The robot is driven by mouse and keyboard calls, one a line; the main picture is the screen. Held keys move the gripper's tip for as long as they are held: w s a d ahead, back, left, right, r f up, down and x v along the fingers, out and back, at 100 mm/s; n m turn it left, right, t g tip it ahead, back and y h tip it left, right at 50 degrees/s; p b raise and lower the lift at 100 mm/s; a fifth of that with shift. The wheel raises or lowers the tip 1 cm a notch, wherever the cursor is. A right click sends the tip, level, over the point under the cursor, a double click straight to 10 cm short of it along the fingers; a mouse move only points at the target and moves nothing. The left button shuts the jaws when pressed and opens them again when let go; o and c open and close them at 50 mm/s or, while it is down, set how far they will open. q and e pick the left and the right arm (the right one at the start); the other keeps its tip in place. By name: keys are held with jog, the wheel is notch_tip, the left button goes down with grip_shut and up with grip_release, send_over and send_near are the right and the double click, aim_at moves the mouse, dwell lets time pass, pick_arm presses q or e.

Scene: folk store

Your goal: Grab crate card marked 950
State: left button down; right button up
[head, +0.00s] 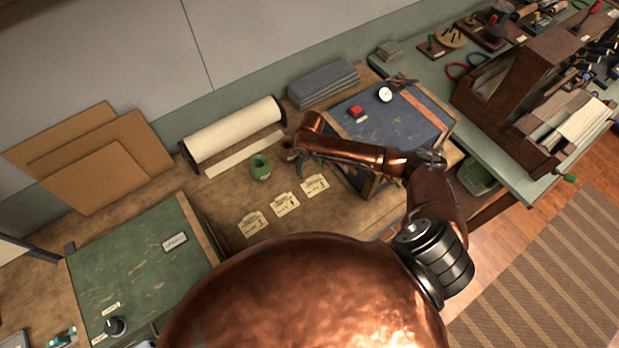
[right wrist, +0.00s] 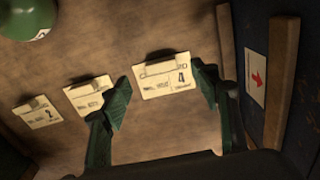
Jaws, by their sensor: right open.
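Three small cream cards with clips or folded tops lie in a slanting row on the brown worktop: a left card (head: 253,223), a middle card (head: 285,204) and a right card (head: 314,185). The right wrist view also shows the left card (right wrist: 38,112), middle card (right wrist: 88,95) and right card (right wrist: 163,76). The right card bears a large mark like a 4; I cannot read 950 on any card. My right gripper (head: 304,163) is open and empty. In the wrist view its green fingers (right wrist: 162,98) appear on either side of the right card. My left gripper is out of view.
A green round object (head: 260,167) stands behind the cards, near a paper roll (head: 235,132). A blue-topped board (head: 390,138) with a wooden edge rises close on the right. A green board (head: 140,260) lies at left.

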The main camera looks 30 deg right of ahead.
aim_at(312, 179)
jog(key=f, duration=0.2)
jog(key=s+f+p, duration=0.1)
jog(key=f, duration=0.1)
jog(key=shift+s, duration=0.15)
jog(key=shift+f, duration=1.3)
jog(key=c, duration=0.7)
jog(key=shift+c, duration=1.2)
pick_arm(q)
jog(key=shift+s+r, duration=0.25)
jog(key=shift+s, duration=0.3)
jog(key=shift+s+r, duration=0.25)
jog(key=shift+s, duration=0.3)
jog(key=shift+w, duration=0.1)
pick_arm(e)
jog(key=shift+r, duration=0.15)
